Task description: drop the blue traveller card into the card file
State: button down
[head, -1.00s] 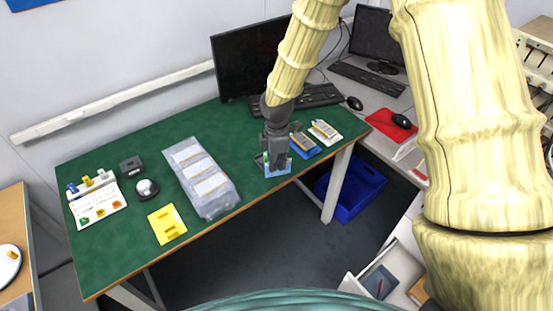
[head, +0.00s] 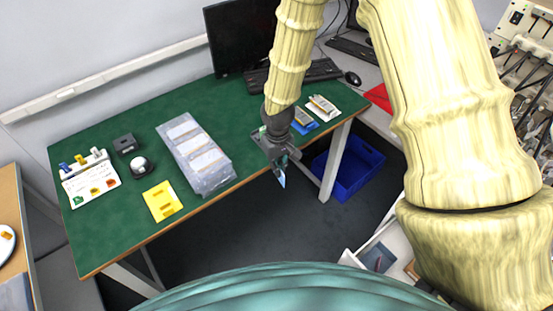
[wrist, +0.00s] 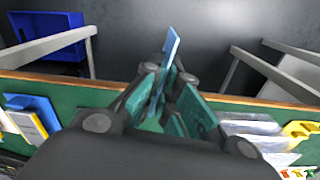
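The blue traveller card (head: 281,178) is a thin blue piece held in my gripper (head: 277,160), just off the front edge of the green table. In the wrist view the card (wrist: 170,45) stands edge-on and sticks out past the fingertips. My gripper (wrist: 168,100) is shut on it, with teal pads on either side. The card's lower part is hidden between the fingers. I cannot tell for sure which thing is the card file.
On the green table (head: 130,215) are a clear tray with white labels (head: 195,152), a yellow plate (head: 162,201), a white rack (head: 90,175) and blue and white card stacks (head: 307,121). A blue bin (head: 350,170) sits below. Open floor lies in front.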

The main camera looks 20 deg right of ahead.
aim_at(369, 268)
jog(key=u, duration=0.1)
jog(key=k, duration=0.6)
jog(key=z, duration=1.3)
jog(key=i, duration=0.5)
